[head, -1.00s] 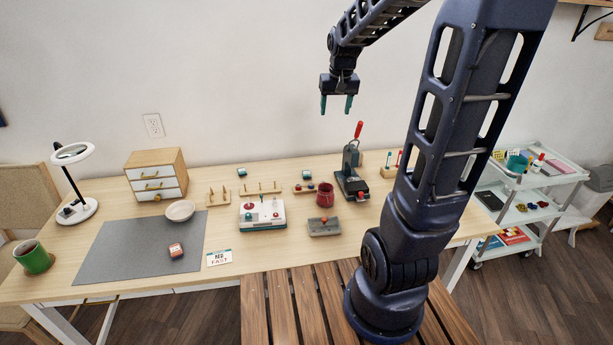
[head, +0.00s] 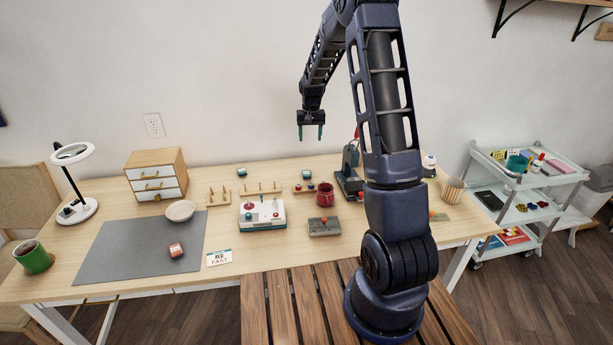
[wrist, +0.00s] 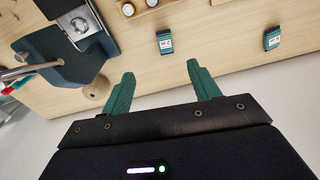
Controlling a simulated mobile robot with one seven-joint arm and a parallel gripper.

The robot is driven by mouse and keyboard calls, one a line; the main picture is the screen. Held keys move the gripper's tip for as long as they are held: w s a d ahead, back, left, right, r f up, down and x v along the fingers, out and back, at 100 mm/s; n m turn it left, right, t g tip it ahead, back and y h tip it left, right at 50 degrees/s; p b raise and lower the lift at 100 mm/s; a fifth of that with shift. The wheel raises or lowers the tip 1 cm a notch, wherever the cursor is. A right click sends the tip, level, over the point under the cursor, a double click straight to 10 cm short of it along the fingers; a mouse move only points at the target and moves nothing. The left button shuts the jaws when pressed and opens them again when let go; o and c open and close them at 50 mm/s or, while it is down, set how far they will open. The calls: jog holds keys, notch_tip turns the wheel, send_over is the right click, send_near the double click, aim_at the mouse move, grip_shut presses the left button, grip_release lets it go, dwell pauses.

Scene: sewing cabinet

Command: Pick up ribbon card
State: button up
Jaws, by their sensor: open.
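Several small block-like cards could be the ribbon card; I cannot tell which one is meant. Two teal ones with white labels lie near the table's back edge, one left (head: 241,172) and one right (head: 306,174). In the wrist view they show at the upper right (wrist: 271,38) and upper middle (wrist: 164,42). A red-and-white one (head: 176,250) lies on the grey mat (head: 125,250). My gripper (head: 310,136) is open and empty, pointing down above the back of the table. In the wrist view its teal fingers (wrist: 160,75) are apart, with the middle card beyond them.
A dark press (head: 350,178) stands right of the right teal card and close at left in the wrist view (wrist: 70,50). A peg rack (head: 262,188), a red mug (head: 325,194), a white two-knob device (head: 262,214) and a drawer box (head: 156,175) stand nearby.

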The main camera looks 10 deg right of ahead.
jog(key=w+a+f, duration=0.1)
jog(key=w+f, duration=0.3)
jog(key=f, duration=0.6)
send_over(307, 172)
jog(key=shift+g, duration=0.3)
jog(key=f, duration=0.5)
jog(key=shift+a+f, duration=0.15)
jog(key=shift+a, duration=0.2)
jog(key=shift+s+d+f, duration=0.1)
jog(key=shift+f, duration=1.2)
jog(key=shift+s+d+f, duration=0.1)
jog(key=shift+f, duration=1.2)
jog(key=c, duration=1.1)
